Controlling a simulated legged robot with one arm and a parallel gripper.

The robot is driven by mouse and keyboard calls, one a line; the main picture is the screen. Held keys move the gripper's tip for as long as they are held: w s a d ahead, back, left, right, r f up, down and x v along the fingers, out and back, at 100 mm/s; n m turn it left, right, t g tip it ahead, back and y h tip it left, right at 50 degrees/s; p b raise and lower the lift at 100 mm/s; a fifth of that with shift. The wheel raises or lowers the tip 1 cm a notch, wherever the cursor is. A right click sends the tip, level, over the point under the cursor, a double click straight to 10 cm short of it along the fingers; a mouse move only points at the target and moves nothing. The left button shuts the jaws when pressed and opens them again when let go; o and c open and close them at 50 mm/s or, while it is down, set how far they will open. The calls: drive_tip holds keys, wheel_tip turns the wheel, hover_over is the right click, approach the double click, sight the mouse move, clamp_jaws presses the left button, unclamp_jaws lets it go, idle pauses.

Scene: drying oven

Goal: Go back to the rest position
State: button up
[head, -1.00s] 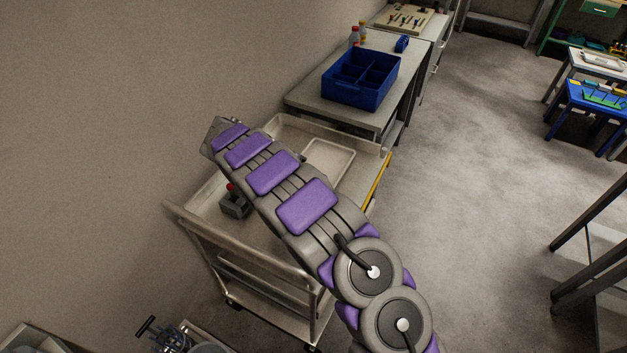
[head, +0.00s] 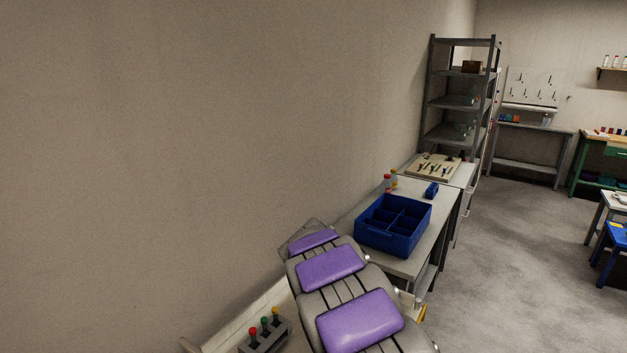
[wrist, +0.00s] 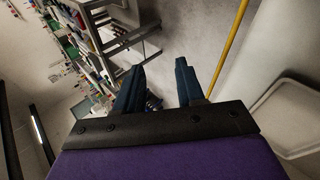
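My arm, grey with purple pads, reaches up from the bottom of the head view over a pale cart (head: 240,318). My gripper (wrist: 158,85) shows in the wrist view with its two dark blue fingers apart and nothing between them. The wrist view is tilted, with floor and furniture beyond the fingers. The gripper's fingers cannot be made out in the head view.
A rack with coloured-top items (head: 266,335) stands on the cart. A blue divided bin (head: 392,226) sits on a grey table (head: 443,225) beyond my arm. A tall metal shelf (head: 432,95) stands farther back. Open floor (head: 525,250) lies to the right. A wall runs along the left.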

drive_tip(key=s+d+r+n+y, duration=0.1)
drive_tip(key=s+r+y, duration=0.15)
drive_tip(key=s, duration=0.95)
drive_tip(key=s+r+n+y, duration=0.15)
drive_tip(key=s+y, duration=0.25)
drive_tip(key=s, duration=0.8)
drive_tip(key=s+a+f+n+t+y, duration=0.1)
drive_tip(key=s+a, duration=0.3)
drive_tip(key=s, duration=0.5)
drive_tip(key=shift+s+a+f+n+y, duration=0.15)
drive_tip(key=shift+s+f+n+y, duration=0.2)
drive_tip(key=shift+f+y, duration=0.2)
drive_tip(key=shift+w, duration=0.1)
